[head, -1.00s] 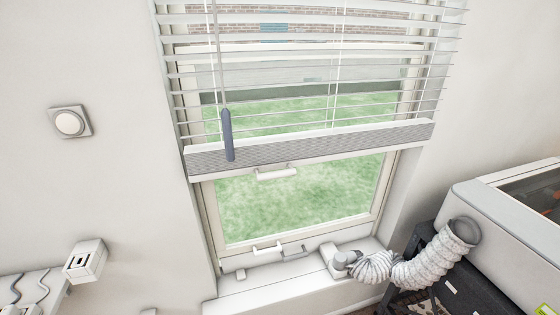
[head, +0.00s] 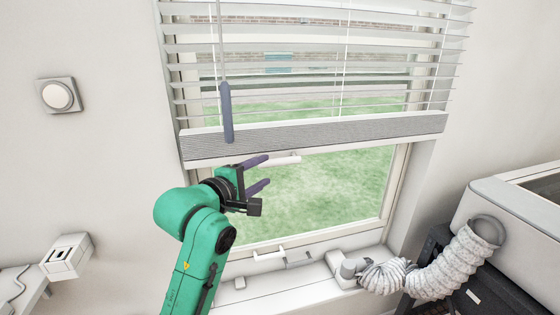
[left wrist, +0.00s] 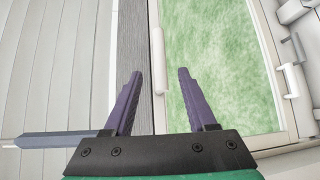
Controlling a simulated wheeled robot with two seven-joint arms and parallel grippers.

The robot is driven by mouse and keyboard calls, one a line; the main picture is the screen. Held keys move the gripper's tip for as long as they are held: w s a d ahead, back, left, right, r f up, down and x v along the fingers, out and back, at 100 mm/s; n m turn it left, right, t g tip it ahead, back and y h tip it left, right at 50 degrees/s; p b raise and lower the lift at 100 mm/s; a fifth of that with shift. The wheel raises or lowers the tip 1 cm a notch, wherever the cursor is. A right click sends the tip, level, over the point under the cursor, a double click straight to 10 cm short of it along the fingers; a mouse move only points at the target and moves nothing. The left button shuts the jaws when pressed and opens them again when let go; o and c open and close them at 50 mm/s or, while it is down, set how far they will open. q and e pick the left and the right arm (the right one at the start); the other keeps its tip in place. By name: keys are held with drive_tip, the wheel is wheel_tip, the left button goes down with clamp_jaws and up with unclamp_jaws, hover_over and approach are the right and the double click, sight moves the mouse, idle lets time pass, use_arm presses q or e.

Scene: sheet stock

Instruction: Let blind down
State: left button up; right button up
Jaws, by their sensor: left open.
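The white slatted blind (head: 300,75) hangs over the upper part of the window, its grey bottom rail (head: 320,132) above the lower pane. A blue-grey cord handle (head: 227,112) hangs at the blind's left side, in front of the bottom rail. My left gripper (head: 262,172) is open and empty, just below the rail and a little right of the handle. In the left wrist view the handle (left wrist: 55,139) lies left of the open fingers, and the bottom rail (left wrist: 133,60) runs behind the left finger. My right gripper is not in view.
The window frame has a white upper handle (head: 287,160) near my fingers and a lower handle (head: 268,254). A white ribbed hose (head: 440,265) runs from the sill to the right. A round wall switch (head: 58,95) is at left.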

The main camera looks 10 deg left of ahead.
sight(278, 162)
use_arm(q)
drive_tip(key=p+x, duration=0.2)
drive_tip(key=x, duration=0.6)
drive_tip(key=shift+r, duration=0.15)
drive_tip(key=shift+w+d+f, duration=0.15)
drive_tip(key=shift+w+f, duration=0.05)
drive_tip(key=shift+w, duration=0.3)
drive_tip(key=shift+s, duration=0.1)
clamp_jaws()
idle(0.4)
